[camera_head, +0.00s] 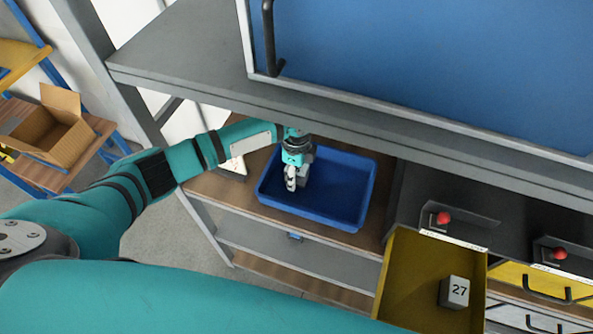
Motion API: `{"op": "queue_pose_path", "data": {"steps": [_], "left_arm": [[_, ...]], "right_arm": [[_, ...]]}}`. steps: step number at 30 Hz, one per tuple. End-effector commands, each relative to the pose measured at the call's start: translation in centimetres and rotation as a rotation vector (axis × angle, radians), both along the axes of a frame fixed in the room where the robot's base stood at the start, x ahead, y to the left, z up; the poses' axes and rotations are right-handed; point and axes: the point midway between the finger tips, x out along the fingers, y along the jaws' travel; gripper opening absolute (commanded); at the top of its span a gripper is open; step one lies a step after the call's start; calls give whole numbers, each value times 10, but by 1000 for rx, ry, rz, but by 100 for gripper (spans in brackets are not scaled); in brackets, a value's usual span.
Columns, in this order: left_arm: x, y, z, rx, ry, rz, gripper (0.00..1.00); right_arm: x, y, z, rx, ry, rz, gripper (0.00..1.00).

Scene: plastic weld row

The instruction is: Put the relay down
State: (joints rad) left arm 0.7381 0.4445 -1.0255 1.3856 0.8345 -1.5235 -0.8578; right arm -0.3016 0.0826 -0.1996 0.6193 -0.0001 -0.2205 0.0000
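My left gripper (292,179) reaches under the shelf into the blue bin (340,213), pointing down near the bin's left side. A small grey block (305,176), which may be the relay, shows right beside the fingers, partly hidden by them. The fingers are small and seen from the side, so I cannot tell whether they are shut on the block or whether it touches the bin floor. My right gripper is not in view.
The grey shelf edge (330,121) and a blue panel with a black handle (271,40) lie above the bin. Dark compartments with red knobs (444,218) are on the right. An open cardboard box (50,130) stands on a rack at the left.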

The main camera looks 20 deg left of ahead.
Motion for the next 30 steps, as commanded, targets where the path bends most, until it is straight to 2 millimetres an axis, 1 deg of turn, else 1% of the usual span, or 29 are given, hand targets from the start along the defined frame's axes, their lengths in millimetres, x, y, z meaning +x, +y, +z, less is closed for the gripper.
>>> {"op": "queue_pose_path", "data": {"steps": [7,10,13,18,21,25,30], "left_arm": [[0,0,1,0,0,0,65],[1,0,6,0,-1,0,65],[1,0,19,-1,-4,0,65],[2,0,49,-1,-5,0,65],[1,0,63,-2,-2,0,65],[1,0,75,0,-1,0,65],[0,0,79,-1,0,1,65]], "right_arm": [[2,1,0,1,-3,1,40],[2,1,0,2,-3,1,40],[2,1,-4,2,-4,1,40],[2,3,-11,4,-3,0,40],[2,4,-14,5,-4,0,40],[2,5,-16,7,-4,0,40],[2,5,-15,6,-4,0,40]]}}
